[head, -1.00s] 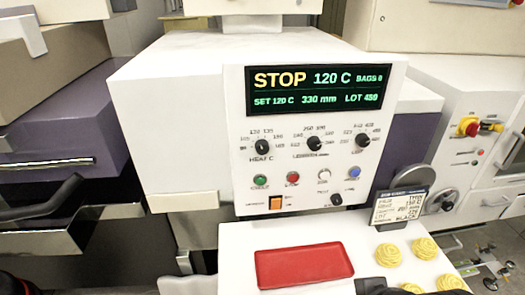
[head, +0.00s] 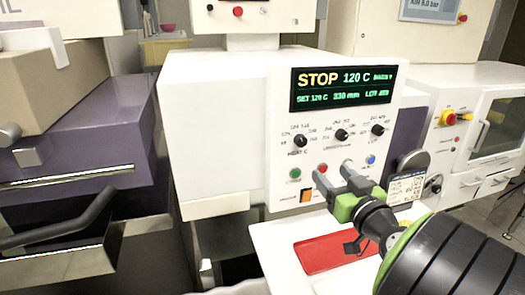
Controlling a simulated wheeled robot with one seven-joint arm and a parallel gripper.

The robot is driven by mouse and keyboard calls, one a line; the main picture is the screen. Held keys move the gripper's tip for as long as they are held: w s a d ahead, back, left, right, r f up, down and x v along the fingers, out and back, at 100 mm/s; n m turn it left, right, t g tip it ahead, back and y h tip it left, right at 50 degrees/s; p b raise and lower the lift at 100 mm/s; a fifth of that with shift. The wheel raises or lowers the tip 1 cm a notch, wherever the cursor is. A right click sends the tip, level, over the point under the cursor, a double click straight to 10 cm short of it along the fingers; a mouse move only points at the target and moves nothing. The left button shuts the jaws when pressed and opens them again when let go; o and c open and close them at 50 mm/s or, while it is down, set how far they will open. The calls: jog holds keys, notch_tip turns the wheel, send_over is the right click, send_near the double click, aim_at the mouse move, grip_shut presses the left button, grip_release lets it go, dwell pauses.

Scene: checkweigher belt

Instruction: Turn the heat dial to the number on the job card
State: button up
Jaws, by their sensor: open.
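The heat dial (head: 300,141) is the leftmost of three black knobs on the white machine's front, with "HEAT C" printed below it. Its pointer is too small to read. The display (head: 342,88) above shows STOP, 120 C and SET 120 C. The job card (head: 406,189) stands to the right of the panel, partly covered at its lower edge by my arm; its print is too small to read. My gripper (head: 333,170) is open and empty in front of the button row, below and right of the heat dial, apart from it.
Two more knobs, the middle one (head: 341,135) and the right one (head: 377,129), sit beside the heat dial. Green (head: 295,173), red (head: 322,168) and blue (head: 371,160) buttons lie below. A red tray (head: 318,256) is on the white shelf, partly behind my arm.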

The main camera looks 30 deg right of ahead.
aim_at(303, 142)
jog(key=p+x, duration=0.3)
jog(key=x, duration=0.5)
jog(key=p+x, duration=0.3)
jog(key=x, duration=0.4)
jog(key=shift+w+d, duration=0.35)
jog(key=shift+c, duration=0.4)
jog(key=c, duration=1)
